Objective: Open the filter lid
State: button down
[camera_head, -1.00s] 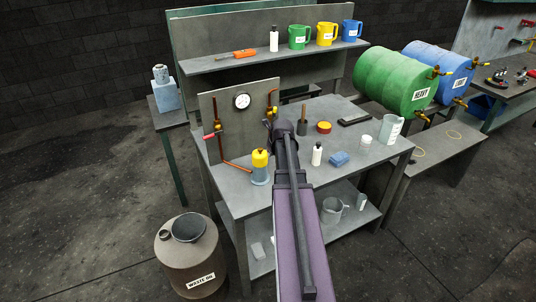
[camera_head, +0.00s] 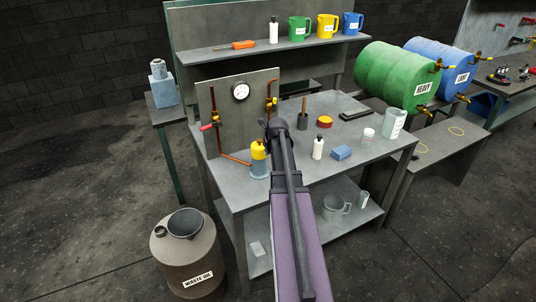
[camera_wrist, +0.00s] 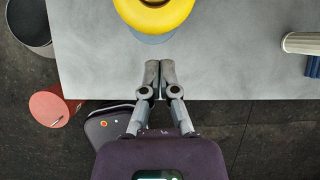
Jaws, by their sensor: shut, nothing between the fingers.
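A small canister with a yellow lid (camera_head: 258,147) and a blue-grey lower part (camera_head: 259,168) stands upright on the grey workbench, near its left front. The lid looks seated on the canister. In the head view my arm hides the fingertips.
A gauge panel with copper pipes (camera_head: 226,125) rises behind the canister. A waste oil drum (camera_head: 188,262) stands left of the bench (camera_head: 235,195) on the floor.

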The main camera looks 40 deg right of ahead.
aim_at(262, 147)
jog(key=shift+w+d+f+b, duration=0.25)
jog(key=shift+w+f+b, duration=0.15)
jog(key=shift+w+f, duration=0.25)
jog(key=shift+w+r+p, duration=1.15)
jog(key=shift+r, duration=0.15)
